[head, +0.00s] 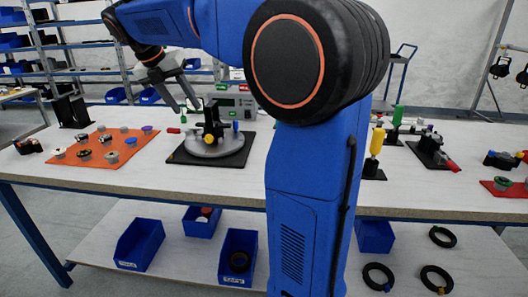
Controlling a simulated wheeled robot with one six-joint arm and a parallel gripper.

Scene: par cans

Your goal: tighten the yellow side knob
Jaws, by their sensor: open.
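A small yellow knob (210,139) shows on the near side of a black fixture (212,122) that stands on a round grey base (214,148). The base rests on a black mat (181,157) on the table. My gripper (186,109) is open and empty, pointing down above and to the left of the fixture, apart from the yellow knob. A red-tipped part (174,130) and a blue knob (235,125) sit to the fixture's left and right.
An orange mat (85,163) with several small round parts lies at left. A grey instrument box (236,101) stands behind the fixture. Clamps with yellow (377,141) and green (398,115) upright handles stand right of my arm. My arm hides the table's middle.

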